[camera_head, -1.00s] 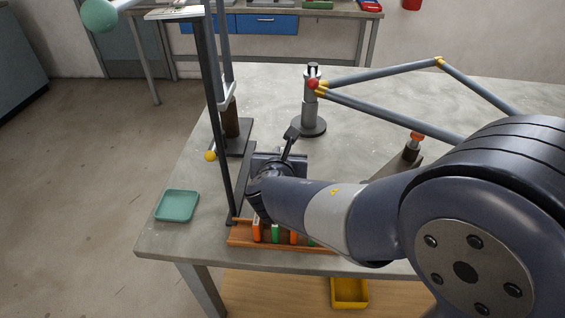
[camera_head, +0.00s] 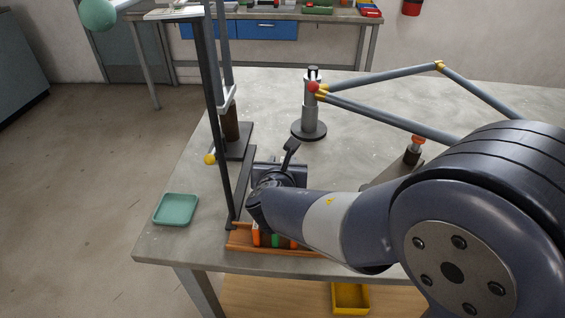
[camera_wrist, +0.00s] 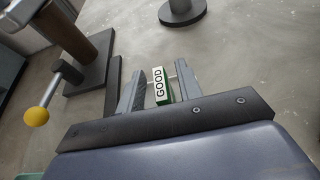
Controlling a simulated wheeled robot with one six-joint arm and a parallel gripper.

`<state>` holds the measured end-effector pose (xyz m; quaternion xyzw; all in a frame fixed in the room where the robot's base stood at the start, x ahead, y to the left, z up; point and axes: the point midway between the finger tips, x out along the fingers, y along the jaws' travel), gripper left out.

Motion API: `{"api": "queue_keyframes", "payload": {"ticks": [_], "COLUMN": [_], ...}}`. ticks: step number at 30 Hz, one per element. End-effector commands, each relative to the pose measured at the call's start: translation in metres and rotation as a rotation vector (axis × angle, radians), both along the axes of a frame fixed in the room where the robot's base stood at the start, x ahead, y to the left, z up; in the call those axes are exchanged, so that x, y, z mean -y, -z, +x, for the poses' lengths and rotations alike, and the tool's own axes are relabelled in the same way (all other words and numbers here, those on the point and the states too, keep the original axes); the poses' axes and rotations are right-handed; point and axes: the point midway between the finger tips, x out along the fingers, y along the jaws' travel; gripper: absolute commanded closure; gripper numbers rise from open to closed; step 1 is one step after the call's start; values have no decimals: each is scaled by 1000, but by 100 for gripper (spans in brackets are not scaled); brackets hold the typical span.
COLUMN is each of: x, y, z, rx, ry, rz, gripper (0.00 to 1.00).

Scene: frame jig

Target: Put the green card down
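The green card (camera_wrist: 168,99) has a white label that reads GOOD. In the wrist view it stands between the two fingers of my gripper (camera_wrist: 161,80), with a narrow strip of grey showing on each side of it. The fingers look apart and not closed on it. I cannot tell whether its lower edge touches a surface. In the head view my gripper (camera_head: 280,172) is low over the table beside a dark upright, and my arm hides the card. A brown rack (camera_head: 238,241) with orange and green pieces is partly covered by my arm.
A teal tray (camera_head: 176,210) lies at the table's left edge. Dark uprights (camera_head: 213,110) and a yellow ball (camera_head: 209,159) stand close left of my gripper. A yellow bin (camera_head: 350,297) sits below the table.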

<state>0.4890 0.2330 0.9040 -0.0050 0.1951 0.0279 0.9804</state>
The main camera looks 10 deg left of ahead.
Motion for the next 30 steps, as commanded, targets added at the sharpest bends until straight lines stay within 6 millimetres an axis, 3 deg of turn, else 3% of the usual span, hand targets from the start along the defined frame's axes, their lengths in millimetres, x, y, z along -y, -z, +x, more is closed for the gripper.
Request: {"api": "queue_keyframes", "payload": {"ticks": [5,21,30], "x": [0,5,6], "y": [-6,-45,-49], "z": [-1,-96,-111], "rx": [0,2,0], "ry": [-1,-4,0], "rz": [0,2,0], "gripper": [66,66,66]}}
